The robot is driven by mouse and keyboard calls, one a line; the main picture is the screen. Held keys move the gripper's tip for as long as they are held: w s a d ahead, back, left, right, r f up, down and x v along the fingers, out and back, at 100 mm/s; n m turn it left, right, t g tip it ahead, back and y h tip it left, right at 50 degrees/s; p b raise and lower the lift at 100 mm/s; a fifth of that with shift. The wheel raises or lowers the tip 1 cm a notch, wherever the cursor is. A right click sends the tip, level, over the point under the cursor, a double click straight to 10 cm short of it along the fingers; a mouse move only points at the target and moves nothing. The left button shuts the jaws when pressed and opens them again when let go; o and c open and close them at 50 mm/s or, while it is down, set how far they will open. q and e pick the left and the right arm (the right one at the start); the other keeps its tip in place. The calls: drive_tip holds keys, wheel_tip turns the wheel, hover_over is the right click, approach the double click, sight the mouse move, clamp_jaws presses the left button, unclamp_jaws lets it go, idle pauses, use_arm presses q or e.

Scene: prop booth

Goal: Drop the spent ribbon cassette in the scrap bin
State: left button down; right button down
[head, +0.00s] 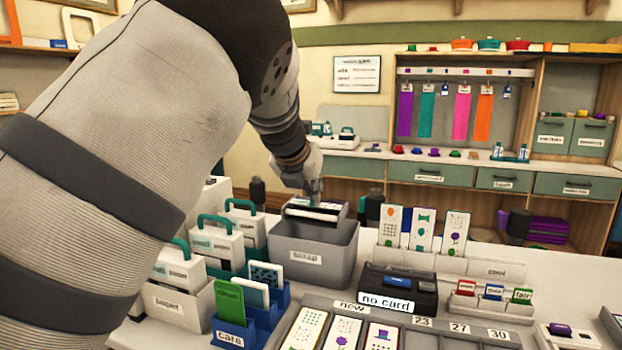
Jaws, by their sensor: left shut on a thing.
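The grey scrap bin (305,262), labelled "scrap", stands on the table near the middle of the head view. A dark and white cassette (316,212) is at the bin's mouth, its lower edge overlapping the bin's back rim in the picture. My left gripper (315,194) points down from above and is shut on the cassette. I cannot tell how far the cassette reaches into the bin. Its far side and part of the fingers are hidden. My right gripper is not in view.
White cases with teal handles (217,243) stand close left of the bin. A blue "care" card holder (232,333) is in front left. A black "no card" device (398,290) and upright patterned cards (422,230) stand to the right. A sectioned "new" tray (440,338) fills the front.

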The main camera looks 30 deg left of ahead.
sight(307, 210)
use_arm(q)
drive_tip(key=shift+w+f, duration=0.1)
drive_tip(key=shift+f, duration=3)
drive_tip(key=c, duration=1.7)
unclamp_jaws()
drive_tip(key=shift+o, duration=0.2)
drive_tip(key=v, duration=1.2)
drive_tip(key=shift+f, duration=0.1)
